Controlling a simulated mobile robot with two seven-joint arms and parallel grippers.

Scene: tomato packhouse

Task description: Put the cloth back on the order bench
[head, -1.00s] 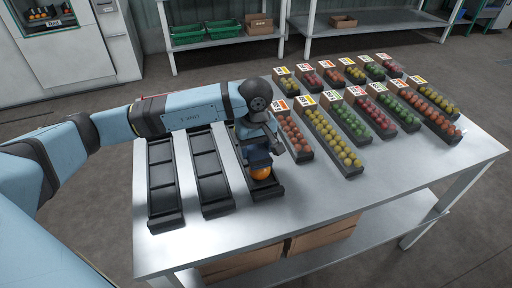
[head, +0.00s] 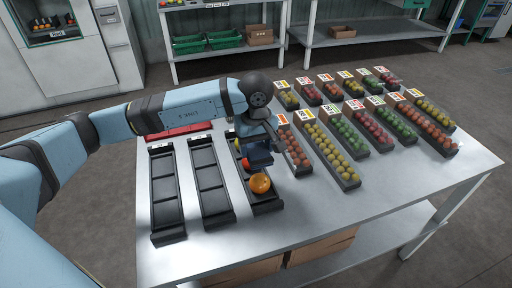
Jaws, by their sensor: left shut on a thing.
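My left gripper (head: 258,154) hangs over the third dark tray (head: 267,208) from the left on the metal bench (head: 330,215). A large orange tomato (head: 260,184) sits in the tray's near part, just below the gripper. A red tomato (head: 246,163) lies farther back in the same tray, beside the gripper. My right gripper is not in view.
Two empty dark trays (head: 166,239) (head: 218,221) stand to the left. A red flat thing (head: 180,131) lies behind them, partly under my arm. Rows of labelled tomato trays (head: 330,160) fill the bench's right. The front strip is clear.

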